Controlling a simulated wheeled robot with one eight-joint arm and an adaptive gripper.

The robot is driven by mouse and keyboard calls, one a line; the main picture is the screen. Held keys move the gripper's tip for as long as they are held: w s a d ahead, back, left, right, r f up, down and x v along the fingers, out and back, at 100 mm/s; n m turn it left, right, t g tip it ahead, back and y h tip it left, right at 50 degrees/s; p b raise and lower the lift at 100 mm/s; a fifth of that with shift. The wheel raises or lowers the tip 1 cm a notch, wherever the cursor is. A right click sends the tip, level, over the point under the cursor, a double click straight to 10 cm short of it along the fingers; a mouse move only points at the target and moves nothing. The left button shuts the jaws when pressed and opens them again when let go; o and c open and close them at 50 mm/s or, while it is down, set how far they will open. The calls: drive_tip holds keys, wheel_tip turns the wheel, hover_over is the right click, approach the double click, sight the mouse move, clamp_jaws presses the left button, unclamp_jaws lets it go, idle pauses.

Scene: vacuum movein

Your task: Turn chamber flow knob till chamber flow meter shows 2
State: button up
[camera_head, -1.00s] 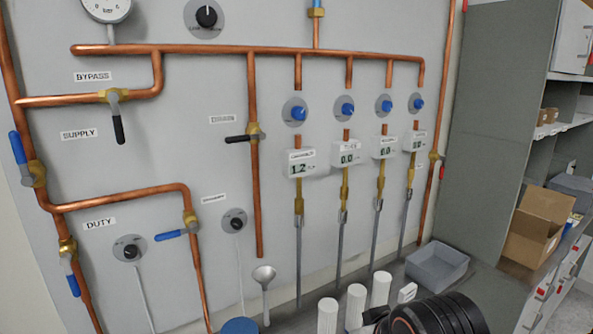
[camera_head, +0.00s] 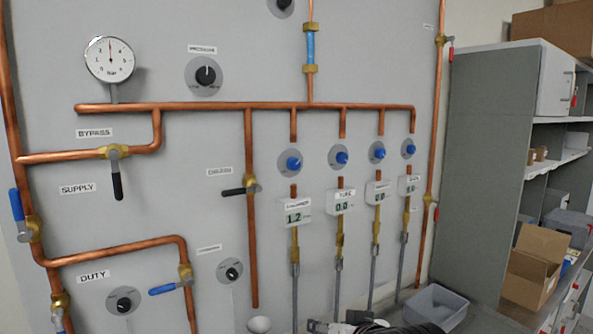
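The chamber flow meter (camera_head: 296,212) is the leftmost white box in a row of several meters on the grey panel; its display appears to read 1.2. The blue chamber flow knob (camera_head: 292,163) sits on a round grey plate above it, on the same copper branch. My gripper (camera_head: 318,326) shows only in part at the bottom edge, well below the knob and meter and apart from them. Its fingers are too cut off to tell whether they are open or shut.
Similar blue knobs (camera_head: 341,157) and meters (camera_head: 341,202) stand close to the right. A black-handled valve (camera_head: 240,190) juts out to the left. A grey bin (camera_head: 436,306), a cardboard box (camera_head: 536,265) and shelving are at the right.

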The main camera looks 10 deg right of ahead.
drive_tip(key=w+r+m+t+p, duration=0.5)
drive_tip(key=w+r, duration=0.5)
drive_tip(key=r, duration=0.4)
drive_tip(key=m+t+p, duration=0.2)
drive_tip(key=m+t, duration=0.2)
drive_tip(key=t, duration=0.1)
approach(295, 165)
drive_tip(key=shift+h, duration=0.3)
drive_tip(key=x, duration=0.8)
drive_tip(key=shift+w+a+b, duration=0.1)
drive_tip(key=shift+b, duration=0.2)
drive_tip(key=c, duration=1.1)
